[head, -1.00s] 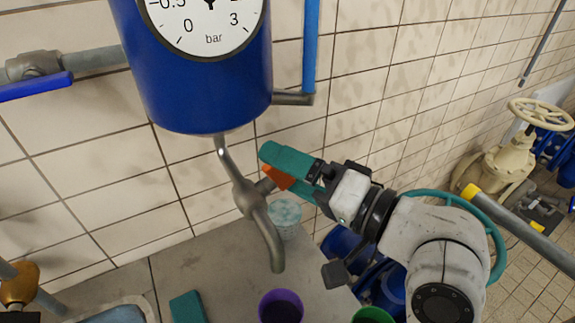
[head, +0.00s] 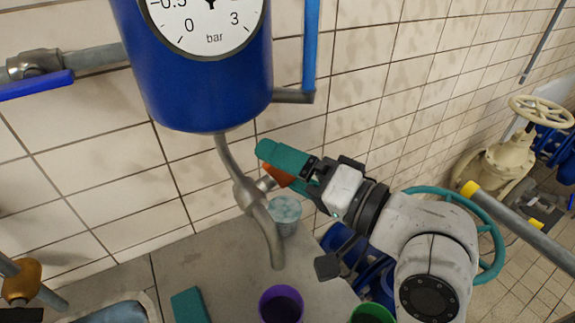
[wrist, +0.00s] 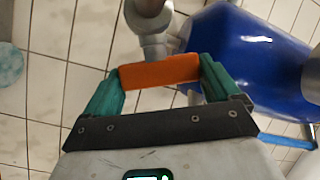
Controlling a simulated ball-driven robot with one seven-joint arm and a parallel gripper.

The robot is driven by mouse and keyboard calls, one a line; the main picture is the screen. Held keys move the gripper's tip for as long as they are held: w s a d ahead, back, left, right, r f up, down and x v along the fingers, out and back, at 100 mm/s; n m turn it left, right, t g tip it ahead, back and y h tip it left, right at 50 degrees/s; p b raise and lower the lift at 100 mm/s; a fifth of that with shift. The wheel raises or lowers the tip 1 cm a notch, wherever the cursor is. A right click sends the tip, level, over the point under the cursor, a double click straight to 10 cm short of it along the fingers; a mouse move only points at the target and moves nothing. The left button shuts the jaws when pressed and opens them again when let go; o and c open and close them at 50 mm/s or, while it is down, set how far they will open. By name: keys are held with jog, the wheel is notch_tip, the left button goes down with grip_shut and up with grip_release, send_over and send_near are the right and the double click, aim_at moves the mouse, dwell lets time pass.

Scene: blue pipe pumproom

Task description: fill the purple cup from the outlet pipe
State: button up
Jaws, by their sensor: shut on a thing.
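The purple cup (head: 281,303) stands upright on the grey worktop, just below and in front of the mouth of the outlet pipe (head: 271,240). Its inside looks dark, and I cannot tell whether it holds liquid. No stream shows at the pipe mouth. The pipe comes down from the blue tank (head: 200,80) and has a valve with an orange handle (head: 278,174). My gripper (head: 287,162) is shut on this handle. In the wrist view the orange handle (wrist: 160,71) lies between the teal fingers, beside the grey pipe.
A pale patterned cup (head: 285,216) stands behind the pipe near the wall. A green cup (head: 372,313) is right of the purple cup, and a teal block (head: 190,306) lies to its left. A basin (head: 115,312) is at lower left.

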jog(key=shift+r+h+p, duration=0.3)
jog(key=shift+h+p, duration=0.1)
jog(key=shift+p, duration=0.7)
jog(key=m+h+p, duration=0.1)
jog(key=p, duration=0.2)
jog(key=shift+m+h+p, duration=0.3)
jog(key=shift+p, duration=0.7)
jog(key=shift+f, duration=0.3)
jog(key=o, duration=0.8)
jog(key=shift+p, duration=0.35)
